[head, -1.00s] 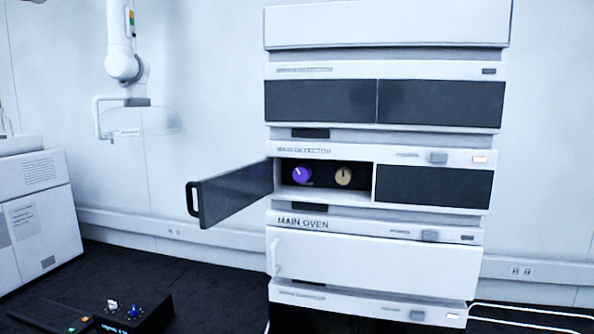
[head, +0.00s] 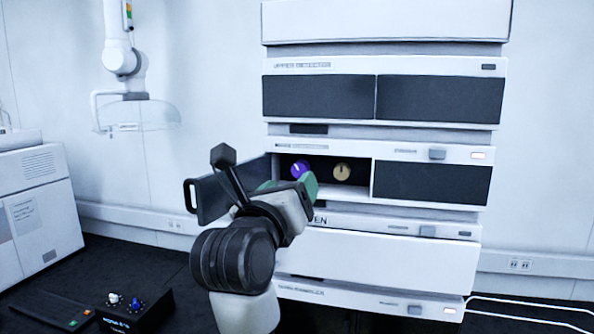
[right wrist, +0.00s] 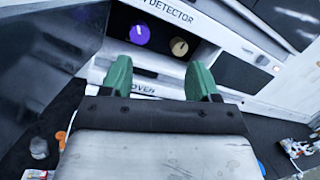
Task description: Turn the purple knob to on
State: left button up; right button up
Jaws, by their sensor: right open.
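The purple knob (head: 299,169) sits in the open left compartment of the main detector unit, beside a tan knob (head: 341,173). It also shows in the right wrist view (right wrist: 140,34), with a short white mark on its face. My right gripper (head: 288,186) has green fingertips and is in front of the compartment, at its lower left in the head view. In the right wrist view the fingers (right wrist: 160,78) are apart with nothing between them, and the purple knob is beyond them, not touched. My left gripper is not in view.
The compartment's dark door (head: 212,199) stands swung open to the left, close beside my right gripper. The main oven's white front (head: 400,262) is below. A small black box with knobs (head: 137,311) stands on the dark bench at lower left.

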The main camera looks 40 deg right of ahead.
aim_at(298, 170)
jog(key=w+d+y+p, duration=0.1)
jog(key=w+d, duration=0.1)
jog(key=w+d+y+p, duration=0.1)
jog(key=w+d+p, duration=0.3)
jog(key=w, duration=0.1)
jog(key=shift+d+r+n+y, duration=0.15)
jog(key=shift+r+n+y, duration=0.15)
jog(key=shift+y, duration=0.1)
jog(key=shift+w+d+f, duration=0.2)
jog(key=shift+w+d, duration=0.15)
jog(key=shift+w, duration=0.05)
jog(key=c, duration=0.9)
jog(key=shift+t, duration=0.3)
